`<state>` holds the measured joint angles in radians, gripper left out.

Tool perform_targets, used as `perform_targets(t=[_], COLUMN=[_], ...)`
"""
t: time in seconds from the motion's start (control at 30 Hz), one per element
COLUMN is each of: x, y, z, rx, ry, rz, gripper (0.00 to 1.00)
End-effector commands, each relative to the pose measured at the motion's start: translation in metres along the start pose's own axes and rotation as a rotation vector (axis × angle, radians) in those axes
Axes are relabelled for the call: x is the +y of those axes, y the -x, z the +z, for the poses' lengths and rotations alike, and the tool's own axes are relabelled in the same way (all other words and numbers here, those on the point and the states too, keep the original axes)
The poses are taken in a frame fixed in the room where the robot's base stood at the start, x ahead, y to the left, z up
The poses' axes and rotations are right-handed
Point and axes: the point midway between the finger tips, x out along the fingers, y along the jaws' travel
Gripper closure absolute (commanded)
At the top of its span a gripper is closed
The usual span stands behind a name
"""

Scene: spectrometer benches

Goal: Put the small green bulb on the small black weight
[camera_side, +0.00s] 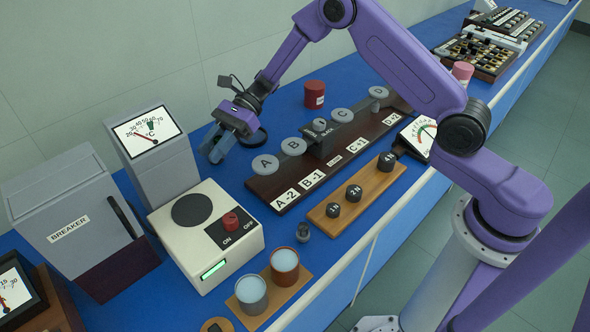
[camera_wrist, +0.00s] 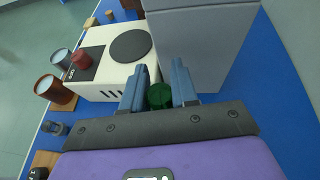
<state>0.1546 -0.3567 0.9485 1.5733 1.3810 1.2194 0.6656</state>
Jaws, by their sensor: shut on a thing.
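My gripper (camera_side: 213,155) hangs above the blue bench, between the white hotplate and the lettered rack. In the wrist view, its two blue-grey fingers (camera_wrist: 157,80) are shut on a small green bulb (camera_wrist: 159,97). The bulb is hidden by the fingers in the side view. Several black weights stand on a light wooden strip; the smallest-looking black weight (camera_side: 333,210) is at its near end, beside a weight marked 2N (camera_side: 354,193) and a bigger one (camera_side: 386,161). A small dark grey piece (camera_side: 303,231) stands alone on the bench; it also shows in the wrist view (camera_wrist: 55,128).
The white hotplate (camera_side: 249,250) with a red knob, a grey thermometer box (camera_side: 167,175) and the breaker box (camera_side: 75,225) stand at left. Two cups (camera_side: 285,266) stand in front. The dark lettered rack (camera_side: 265,185) and a red canister (camera_side: 314,95) lie beyond.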

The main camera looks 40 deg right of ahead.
Motion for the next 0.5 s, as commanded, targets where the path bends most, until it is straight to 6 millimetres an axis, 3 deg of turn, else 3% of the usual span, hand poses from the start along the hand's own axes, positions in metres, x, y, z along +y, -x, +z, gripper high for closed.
perform_targets(t=[0.17,0.47,0.5], x=[-0.001,0.000,0.002], y=[0.005,0.030,0.036], z=[0.013,0.072,0.066], rx=[-0.001,-0.001,0.000], ry=[0.004,0.006,-0.004], rz=[-0.001,-0.002,-0.005], gripper=[1.00,1.00,1.00])
